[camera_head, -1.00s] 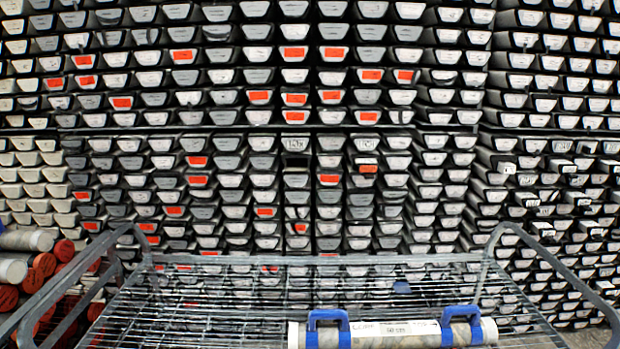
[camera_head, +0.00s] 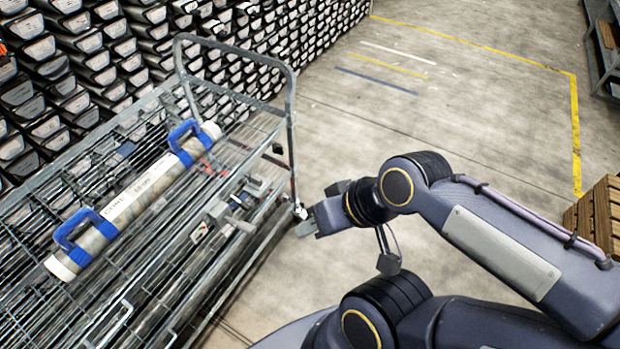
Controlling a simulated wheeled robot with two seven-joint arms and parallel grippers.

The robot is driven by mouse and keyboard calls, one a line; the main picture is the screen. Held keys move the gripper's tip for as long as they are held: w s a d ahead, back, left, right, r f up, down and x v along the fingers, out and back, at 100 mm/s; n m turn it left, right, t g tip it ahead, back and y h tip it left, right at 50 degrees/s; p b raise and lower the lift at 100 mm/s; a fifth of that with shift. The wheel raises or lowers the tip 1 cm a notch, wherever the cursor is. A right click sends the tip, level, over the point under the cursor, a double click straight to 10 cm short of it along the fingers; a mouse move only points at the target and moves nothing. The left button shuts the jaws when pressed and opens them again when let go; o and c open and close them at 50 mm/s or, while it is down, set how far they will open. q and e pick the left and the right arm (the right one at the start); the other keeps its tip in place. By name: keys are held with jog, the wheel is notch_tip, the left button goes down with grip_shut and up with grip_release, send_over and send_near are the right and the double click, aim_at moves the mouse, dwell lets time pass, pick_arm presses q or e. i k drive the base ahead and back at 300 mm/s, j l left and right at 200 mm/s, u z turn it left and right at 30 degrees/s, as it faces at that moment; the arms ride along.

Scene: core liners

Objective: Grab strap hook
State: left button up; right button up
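My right arm comes in from the right, and its gripper (camera_head: 306,222) is at the near right corner of the wire cart (camera_head: 291,140), close to the foot of its end frame. A small shiny metal piece (camera_head: 299,210) is right at the gripper; I cannot tell whether it is the strap hook or whether they touch. The finger gap is too small to make out. Grey metal fittings (camera_head: 228,217) lie along the cart's near side. A core liner tube (camera_head: 140,195) with two blue handles lies on the cart. My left gripper is not in view.
A wall of stacked core trays (camera_head: 110,45) stands behind the cart. Open concrete floor (camera_head: 455,125) with yellow line markings (camera_head: 575,110) lies to the right. A wooden crate (camera_head: 597,215) is at the right edge, and a rack (camera_head: 605,50) is at the upper right.

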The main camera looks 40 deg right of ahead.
aim_at(257, 182)
jog(key=z, duration=0.75)
jog(key=i+l, duration=0.35)
jog(key=i+l+u, duration=0.2)
jog(key=u, duration=0.2)
jog(key=i+l+u, duration=0.15)
jog(key=l+u, duration=0.25)
jog(key=i+l+u, duration=0.1)
jog(key=l+u, duration=0.35)
jog(key=j+u, duration=0.1)
jog(key=u, duration=0.65)
